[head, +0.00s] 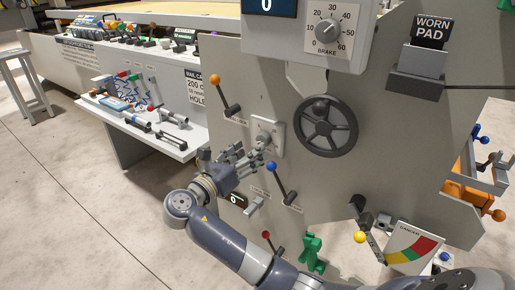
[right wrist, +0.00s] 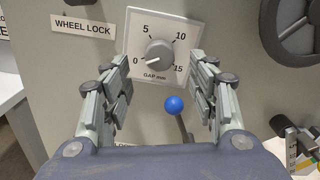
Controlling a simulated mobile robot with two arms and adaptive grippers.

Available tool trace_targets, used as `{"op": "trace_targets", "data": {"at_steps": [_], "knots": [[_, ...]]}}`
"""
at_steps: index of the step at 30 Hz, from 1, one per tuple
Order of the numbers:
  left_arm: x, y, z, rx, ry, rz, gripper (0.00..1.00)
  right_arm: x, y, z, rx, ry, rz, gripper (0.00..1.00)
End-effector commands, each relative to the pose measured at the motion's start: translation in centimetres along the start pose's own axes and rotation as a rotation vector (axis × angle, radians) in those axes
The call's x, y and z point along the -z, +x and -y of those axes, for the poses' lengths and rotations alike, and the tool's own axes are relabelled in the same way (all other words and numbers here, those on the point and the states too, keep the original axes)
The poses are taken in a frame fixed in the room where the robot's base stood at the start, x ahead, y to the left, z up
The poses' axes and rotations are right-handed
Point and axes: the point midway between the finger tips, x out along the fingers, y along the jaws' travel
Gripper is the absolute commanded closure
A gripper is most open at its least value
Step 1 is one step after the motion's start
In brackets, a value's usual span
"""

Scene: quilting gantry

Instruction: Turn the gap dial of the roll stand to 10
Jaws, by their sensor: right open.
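The gap dial is a grey round knob (right wrist: 160,53) on a white square plate marked 0, 5, 10 and 15, labelled GAP mm. Its pointer appears to be at or near 0. In the head view, the dial plate (head: 279,128) is on the grey panel of the roll stand (head: 380,130), partly behind my fingers. My right gripper (head: 252,152) is open in front of the dial. In the right wrist view, its fingers (right wrist: 161,78) stand apart to the left and right of the knob, not visibly touching it. My left gripper is not in view.
A blue-ball lever (head: 272,167) stands just below the dial, close to my right gripper. An orange-ball lever (head: 216,80) is up and left. A dark handwheel (head: 326,126) is to the right. The brake dial (head: 329,32) is above. A tool shelf (head: 140,120) stands left.

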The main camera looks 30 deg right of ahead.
Motion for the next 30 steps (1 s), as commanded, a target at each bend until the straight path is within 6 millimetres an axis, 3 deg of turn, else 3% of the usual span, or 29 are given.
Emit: {"op": "trace_targets", "data": {"at_steps": [4,9,20,21,27,30], "knots": [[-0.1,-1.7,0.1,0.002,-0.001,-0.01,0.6,0.1,2.5,0.0,0.002,0.0,0.001,0.46],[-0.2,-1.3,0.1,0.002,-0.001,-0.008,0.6,0.1,4.4,-0.1,0.0,-0.001,0.0,0.46],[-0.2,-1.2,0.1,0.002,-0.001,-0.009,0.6,0.1,5.0,-0.1,-0.002,0.0,-0.001,0.46],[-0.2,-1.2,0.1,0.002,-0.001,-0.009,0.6,0.1,5.0,-0.1,-0.002,0.0,-0.001,0.48],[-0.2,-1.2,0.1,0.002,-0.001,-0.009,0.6,0.1,5.0,-0.1,-0.002,0.0,-0.001,0.9],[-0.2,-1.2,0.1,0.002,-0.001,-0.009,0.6,0.1,5.0,-0.1,-0.002,0.0,-0.001,0.9]]}}
